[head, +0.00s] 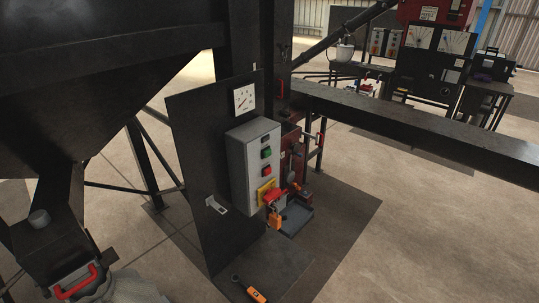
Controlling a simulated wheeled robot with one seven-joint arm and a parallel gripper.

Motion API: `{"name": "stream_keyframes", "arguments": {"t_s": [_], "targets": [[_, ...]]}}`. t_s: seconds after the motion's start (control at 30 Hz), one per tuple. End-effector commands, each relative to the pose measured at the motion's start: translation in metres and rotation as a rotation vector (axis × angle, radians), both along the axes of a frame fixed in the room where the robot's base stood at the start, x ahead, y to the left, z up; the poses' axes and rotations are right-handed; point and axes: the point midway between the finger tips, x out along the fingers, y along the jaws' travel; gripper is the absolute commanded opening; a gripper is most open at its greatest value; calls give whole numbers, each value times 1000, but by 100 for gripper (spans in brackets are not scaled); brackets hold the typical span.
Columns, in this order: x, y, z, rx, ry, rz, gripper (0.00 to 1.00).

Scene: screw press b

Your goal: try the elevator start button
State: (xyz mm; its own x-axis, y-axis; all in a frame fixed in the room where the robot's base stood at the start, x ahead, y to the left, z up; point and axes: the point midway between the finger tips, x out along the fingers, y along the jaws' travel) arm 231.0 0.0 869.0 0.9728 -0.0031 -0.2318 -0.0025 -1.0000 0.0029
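A grey control box (252,165) is mounted on a dark upright panel (200,165) near the middle of the head view. Its front carries a green button (266,153) above a red button (267,170). Labels are too small to read, so I cannot tell for sure which is the elevator start button. Below them is a red switch (272,196) on a yellow plate. An orange padlock (276,217) hangs at this switch; whether its shackle is closed is too small to tell. My gripper is not in view.
An orange-handled item (256,295) lies on the floor below the panel. A white gauge (244,99) sits above the box. A dark beam (420,132) runs rightward behind it. A red handle (76,283) is at lower left. Floor (400,240) at right is clear.

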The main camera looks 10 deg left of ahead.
Motion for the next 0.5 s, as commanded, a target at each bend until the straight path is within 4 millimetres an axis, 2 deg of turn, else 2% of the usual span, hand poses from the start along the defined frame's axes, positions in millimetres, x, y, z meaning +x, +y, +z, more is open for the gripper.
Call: {"name": "stream_keyframes", "arguments": {"t_s": [0.03,0.07,0.5], "targets": [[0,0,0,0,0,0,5],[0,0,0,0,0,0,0],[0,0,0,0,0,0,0]]}}
